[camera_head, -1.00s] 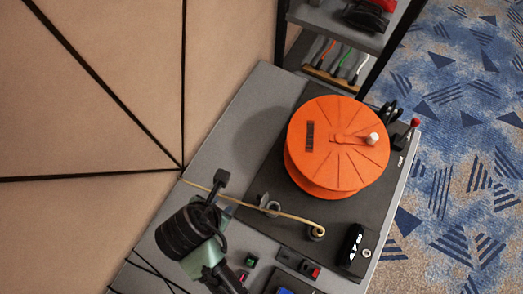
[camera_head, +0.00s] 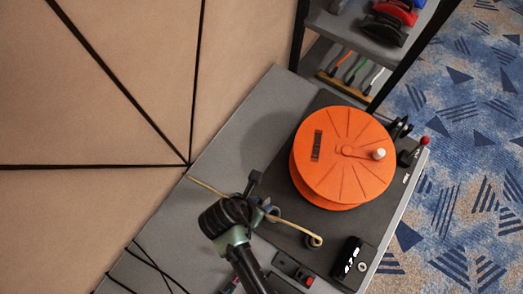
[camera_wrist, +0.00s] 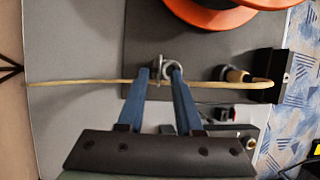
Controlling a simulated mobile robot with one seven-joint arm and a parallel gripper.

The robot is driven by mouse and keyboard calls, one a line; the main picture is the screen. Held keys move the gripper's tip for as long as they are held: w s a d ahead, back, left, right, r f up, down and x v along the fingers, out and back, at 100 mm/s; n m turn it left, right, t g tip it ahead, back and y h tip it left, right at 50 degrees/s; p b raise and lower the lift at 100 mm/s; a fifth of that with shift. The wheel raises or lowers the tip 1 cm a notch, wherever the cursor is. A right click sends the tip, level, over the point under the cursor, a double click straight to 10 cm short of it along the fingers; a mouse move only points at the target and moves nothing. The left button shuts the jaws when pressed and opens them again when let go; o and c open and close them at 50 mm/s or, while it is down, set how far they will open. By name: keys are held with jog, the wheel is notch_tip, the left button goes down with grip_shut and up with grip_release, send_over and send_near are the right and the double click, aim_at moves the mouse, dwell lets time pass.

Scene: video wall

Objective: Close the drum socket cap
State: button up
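The orange drum (camera_head: 343,157) sits on a dark base plate on the grey table; its lower edge shows at the top of the wrist view (camera_wrist: 213,14). My gripper (camera_wrist: 163,75) is over the tan cable, its two blue fingers apart. A small grey ring-shaped fitting (camera_wrist: 172,65) stands at the fingertips, partly hidden; contact is unclear. In the head view my gripper (camera_head: 264,206) covers most of this fitting. I cannot tell which part is the cap.
A black device with a display (camera_head: 347,258) stands right of the socket. A red-tipped lever (camera_head: 425,141) is at the table's right edge. A shelf (camera_head: 367,35) stands behind the drum, a tan wall on the left. Red-and-black switches (camera_head: 293,269) lie near my arm.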

jog(key=shift+w+d+f, duration=0.15)
jog(key=shift+d+f, duration=0.05)
jog(key=shift+f, duration=0.4)
grip_shut()
dwell(1.1)
